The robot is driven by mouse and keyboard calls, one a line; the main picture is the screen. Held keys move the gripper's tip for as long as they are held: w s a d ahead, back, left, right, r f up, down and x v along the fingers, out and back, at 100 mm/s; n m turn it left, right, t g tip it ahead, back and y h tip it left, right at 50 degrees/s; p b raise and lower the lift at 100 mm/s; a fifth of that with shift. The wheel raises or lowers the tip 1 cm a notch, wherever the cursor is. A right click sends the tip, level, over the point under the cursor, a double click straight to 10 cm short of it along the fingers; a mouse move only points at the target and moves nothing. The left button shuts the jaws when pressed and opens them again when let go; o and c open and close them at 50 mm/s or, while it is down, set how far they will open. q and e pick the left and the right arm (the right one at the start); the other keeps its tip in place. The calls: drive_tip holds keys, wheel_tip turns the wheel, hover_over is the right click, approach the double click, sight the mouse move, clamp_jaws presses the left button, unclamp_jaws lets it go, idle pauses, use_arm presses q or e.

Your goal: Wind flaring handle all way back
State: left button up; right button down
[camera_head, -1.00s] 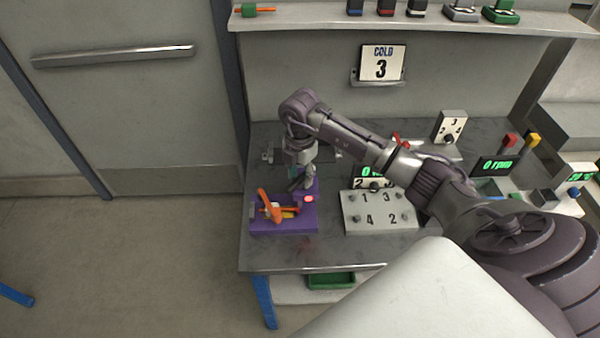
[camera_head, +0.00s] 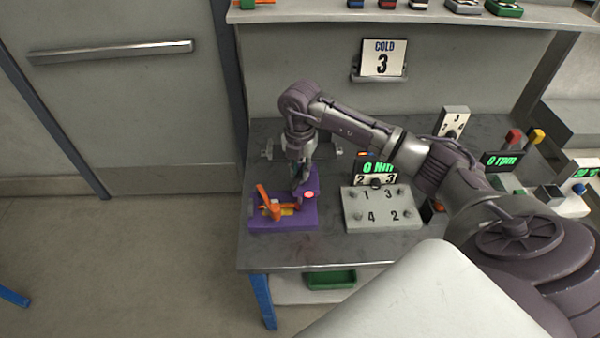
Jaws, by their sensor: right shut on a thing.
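The flaring tool sits on a purple base (camera_head: 283,221) near the left front of the metal bench. Its orange handle (camera_head: 266,201) stands tilted at the left of the base. A small glowing red spot (camera_head: 309,195) shows at the base's right. My right gripper (camera_head: 298,192) points down over the back right part of the base, right of the orange handle. Its fingers are small and dark here, and what they are shut on is mostly hidden. My left gripper is not in view.
A grey numbered block (camera_head: 381,212) stands right of the base, with a green display (camera_head: 378,168) behind it. A COLD 3 card (camera_head: 383,58) is on the back wall. A shelf (camera_head: 400,17) runs above. A green tray (camera_head: 330,280) lies below the bench.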

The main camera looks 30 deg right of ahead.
sight(300, 172)
drive_tip(key=c, duration=1.1)
unclamp_jaws()
drive_tip(key=shift+r, duration=0.1)
wheel_tip(300, 172, up, 12)
drive_tip(key=shift+f, duration=0.1)
